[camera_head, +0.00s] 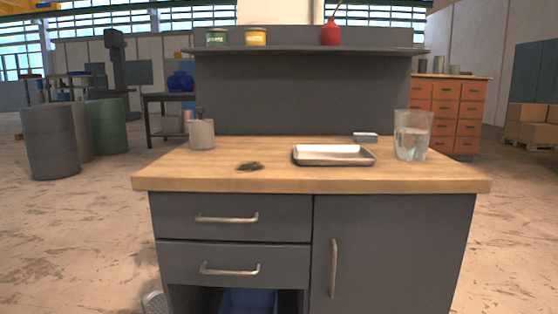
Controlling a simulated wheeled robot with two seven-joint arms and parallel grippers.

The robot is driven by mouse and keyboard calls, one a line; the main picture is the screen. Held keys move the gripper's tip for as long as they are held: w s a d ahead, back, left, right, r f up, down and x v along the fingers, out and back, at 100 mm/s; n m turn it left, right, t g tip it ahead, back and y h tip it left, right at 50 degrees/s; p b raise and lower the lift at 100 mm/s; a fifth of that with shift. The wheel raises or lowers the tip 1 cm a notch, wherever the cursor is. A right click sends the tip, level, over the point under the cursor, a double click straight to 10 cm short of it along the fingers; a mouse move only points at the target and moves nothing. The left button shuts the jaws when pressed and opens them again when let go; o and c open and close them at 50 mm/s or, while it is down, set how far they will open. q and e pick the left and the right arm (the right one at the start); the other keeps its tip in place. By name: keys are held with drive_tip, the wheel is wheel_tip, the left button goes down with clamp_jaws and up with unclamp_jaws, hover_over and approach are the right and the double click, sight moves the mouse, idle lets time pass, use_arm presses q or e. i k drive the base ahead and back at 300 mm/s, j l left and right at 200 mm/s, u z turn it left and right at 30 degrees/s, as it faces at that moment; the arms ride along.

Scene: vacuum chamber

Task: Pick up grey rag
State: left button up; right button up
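A wooden-topped workbench (205,178) stands in front of me. No cloth can be made out for certain as the grey rag. A small, dark, crumpled thing (249,166) lies on the bench top, left of the middle; it is too small to tell whether it is a rag or loose debris. A small grey-white block-like thing (366,137) lies at the back, behind a shallow metal tray (333,160). Neither of my grippers is in view.
A grey cup (201,135) with something dark in it stands at the back left. A clear glass container (412,137) with liquid stands at the right. Two cans and a red bottle (331,33) stand on the shelf above. The front edge strip is clear.

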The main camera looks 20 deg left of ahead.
sight(358, 138)
drive_tip(key=i+l+u, duration=0.1)
drive_tip(key=u, duration=0.25)
drive_tip(key=i+l+u, duration=0.15)
drive_tip(key=u, duration=0.2)
drive_tip(key=l+u, duration=0.2)
drive_tip(key=u, duration=0.15)
drive_tip(key=i+l, duration=0.15)
drive_tip(key=l, duration=0.2)
drive_tip(key=i+l+u, duration=0.15)
drive_tip(key=l, duration=0.2)
drive_tip(key=i+l, duration=0.1)
drive_tip(key=l, duration=0.25)
drive_tip(key=i+l+u, duration=0.15)
drive_tip(key=l, duration=0.2)
drive_tip(key=k, duration=0.05)
